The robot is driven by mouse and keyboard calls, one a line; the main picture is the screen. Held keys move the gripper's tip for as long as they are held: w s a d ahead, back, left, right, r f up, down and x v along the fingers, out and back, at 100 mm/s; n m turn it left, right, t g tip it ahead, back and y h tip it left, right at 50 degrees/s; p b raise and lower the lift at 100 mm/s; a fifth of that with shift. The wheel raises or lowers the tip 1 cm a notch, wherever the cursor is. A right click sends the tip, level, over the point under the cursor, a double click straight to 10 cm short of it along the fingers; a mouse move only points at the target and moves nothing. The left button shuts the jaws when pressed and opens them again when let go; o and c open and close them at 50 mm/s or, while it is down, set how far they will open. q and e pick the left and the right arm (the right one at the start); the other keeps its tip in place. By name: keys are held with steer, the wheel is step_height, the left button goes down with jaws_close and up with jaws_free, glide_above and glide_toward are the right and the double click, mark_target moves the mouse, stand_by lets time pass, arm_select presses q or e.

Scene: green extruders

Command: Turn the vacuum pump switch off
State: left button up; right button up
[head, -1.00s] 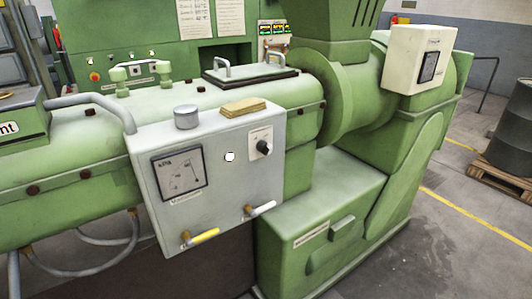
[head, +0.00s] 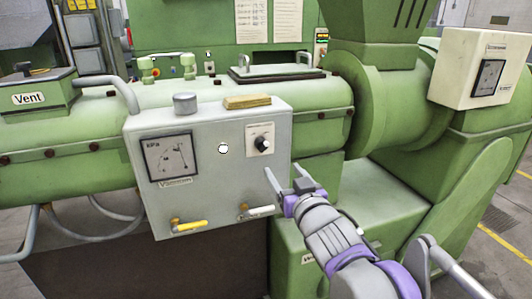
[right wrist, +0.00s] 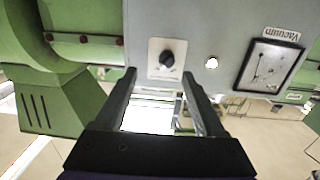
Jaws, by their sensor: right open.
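The vacuum pump switch is a black rotary knob (head: 263,143) on a small white plate, at the right of the grey vacuum panel (head: 215,192). In the right wrist view, which is upside down, the knob (right wrist: 167,59) shows beyond the fingertips, between them. My right gripper (head: 286,180) is open and empty, below and to the right of the knob and apart from it. Its two fingers (right wrist: 157,78) also show in the right wrist view. A kPa gauge (head: 170,158) is at the panel's left. My left gripper is not in view.
Below the knob, a white-handled valve (head: 257,210) and a yellow-handled valve (head: 190,225) stick out from the panel. Green extruder housing (head: 400,115) stands at the right.

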mark_target(265, 149)
steer(key=shift+n+y, duration=0.3)
steer(key=shift+y, duration=0.2)
steer(key=x, duration=0.7)
steer(key=a+r+x, duration=0.1)
steer(key=x, duration=0.3)
steer(key=shift+w, duration=0.1)
jaws_close()
